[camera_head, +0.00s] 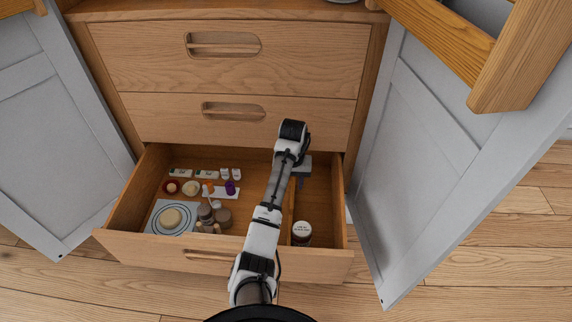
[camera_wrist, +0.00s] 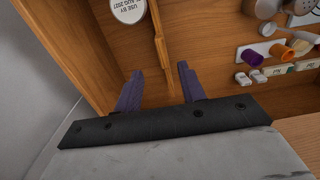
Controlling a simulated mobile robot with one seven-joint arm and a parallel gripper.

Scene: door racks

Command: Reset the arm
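My arm reaches forward over an open wooden drawer (camera_head: 180,252). My gripper (camera_head: 303,172) is over the right part of the drawer, near its back. In the wrist view my gripper (camera_wrist: 158,88) has its two dark purple fingers spread apart with nothing between them. A thin wooden divider (camera_wrist: 159,45) in the drawer shows beyond the gap between the fingers. Whether the fingers touch the divider or drawer cannot be told.
A white-lidded jar (camera_head: 302,232) stands right of the divider; its lid (camera_wrist: 128,9) shows in the wrist view. Bottles, small containers and a round-patterned mat (camera_head: 153,219) fill the left. Open grey doors (camera_head: 430,150) flank the drawer. A wooden piece (camera_head: 510,70) juts in at upper right.

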